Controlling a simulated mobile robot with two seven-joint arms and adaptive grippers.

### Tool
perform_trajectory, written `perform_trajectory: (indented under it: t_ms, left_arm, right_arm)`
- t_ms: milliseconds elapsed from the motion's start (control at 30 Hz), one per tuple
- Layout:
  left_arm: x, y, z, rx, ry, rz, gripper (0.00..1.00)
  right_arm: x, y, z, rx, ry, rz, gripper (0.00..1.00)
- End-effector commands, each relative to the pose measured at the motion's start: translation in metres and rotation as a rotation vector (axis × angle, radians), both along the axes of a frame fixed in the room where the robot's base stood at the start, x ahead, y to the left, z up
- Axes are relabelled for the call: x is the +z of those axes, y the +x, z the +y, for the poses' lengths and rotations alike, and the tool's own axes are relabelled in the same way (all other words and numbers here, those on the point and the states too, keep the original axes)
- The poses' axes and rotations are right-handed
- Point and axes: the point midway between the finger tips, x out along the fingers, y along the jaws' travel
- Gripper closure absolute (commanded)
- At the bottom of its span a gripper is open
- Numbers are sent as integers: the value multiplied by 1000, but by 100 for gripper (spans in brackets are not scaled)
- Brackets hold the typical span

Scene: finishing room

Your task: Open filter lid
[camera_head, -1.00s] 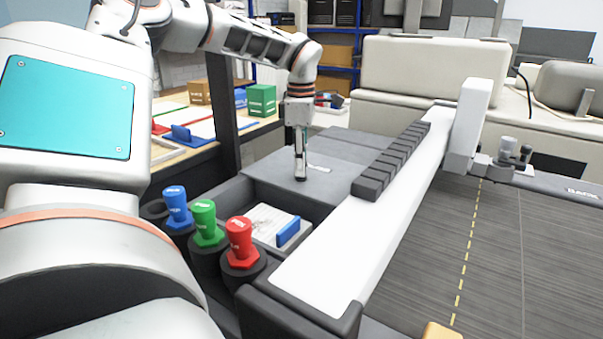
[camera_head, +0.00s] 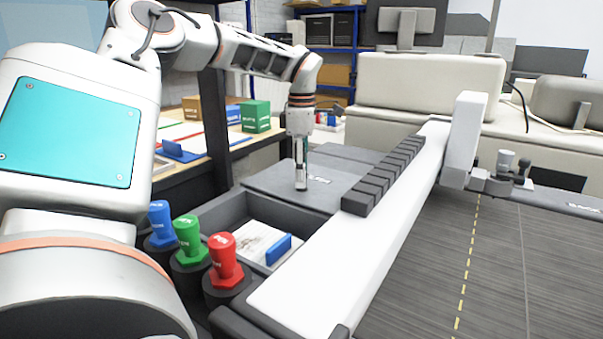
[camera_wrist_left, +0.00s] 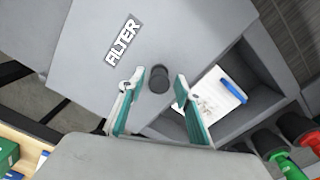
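The filter lid (camera_head: 268,184) is a flat grey panel on the machine's bin, lying closed. My right gripper is not in view.
An open compartment in front of the lid holds a white card (camera_head: 252,242) with a blue edge piece (camera_head: 278,248). A long white beam (camera_head: 320,265) with dark blocks runs along the right. A shelf table (camera_head: 175,185) stands behind left.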

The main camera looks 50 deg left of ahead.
Motion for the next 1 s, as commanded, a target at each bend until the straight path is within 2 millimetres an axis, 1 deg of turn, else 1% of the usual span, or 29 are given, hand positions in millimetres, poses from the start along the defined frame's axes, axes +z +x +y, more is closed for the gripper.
perform_trajectory:
  t_ms: [167, 267, 367, 700, 833, 1000]
  left_arm:
    - [0, 0, 0, 0, 1, 1, 66]
    - [5, 0, 1, 0, 1, 0, 66]
    - [17, 0, 1, 2, 3, -1, 66]
    - [85, 1, 0, 2, 4, -3, 66]
    - [104, 0, 0, 2, 3, -1, 66]
    - [117, 0, 0, 1, 1, 0, 66]
  right_arm:
    - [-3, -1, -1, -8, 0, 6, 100]
    - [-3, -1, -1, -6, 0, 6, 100]
    - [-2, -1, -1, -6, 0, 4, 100]
    - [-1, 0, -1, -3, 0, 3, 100]
    - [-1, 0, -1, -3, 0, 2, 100]
    - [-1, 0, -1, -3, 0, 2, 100]
